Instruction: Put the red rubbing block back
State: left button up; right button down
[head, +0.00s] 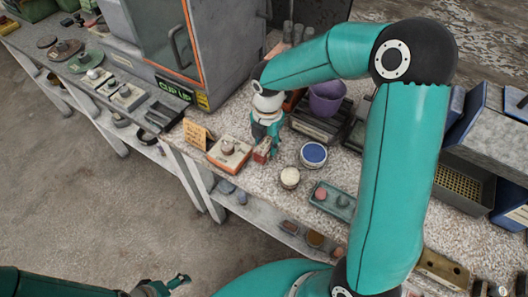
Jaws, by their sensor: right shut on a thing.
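My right gripper (267,144) reaches down from above over the speckled bench and is shut on the small red rubbing block (261,155). The block is low, close to the bench top, just right of an orange-edged board (218,160) with a pale top and a small round grey piece on it. I cannot tell whether the block touches the bench or the board. My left gripper (179,281) is at the bottom left, over the floor and away from the bench. Its fingers are too small to read.
A cream round pot (290,177) and a blue-topped tub (313,154) stand right of the block. A green tray (332,201) with small round pieces is nearer. A card sign (197,134) stands left. A purple bucket (326,98) and a glass-fronted cabinet (170,45) are behind.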

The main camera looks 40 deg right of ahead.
aim_at(267, 152)
jog(key=shift+f, duration=2.1)
jog(key=c, duration=0.7)
grip_release()
jog(key=shift+f, duration=0.1)
notch_tip(267, 152, up, 12)
jog(key=shift+s+r+b, duration=0.1)
jog(key=shift+r+b, duration=0.05)
jog(key=shift+b, duration=0.25)
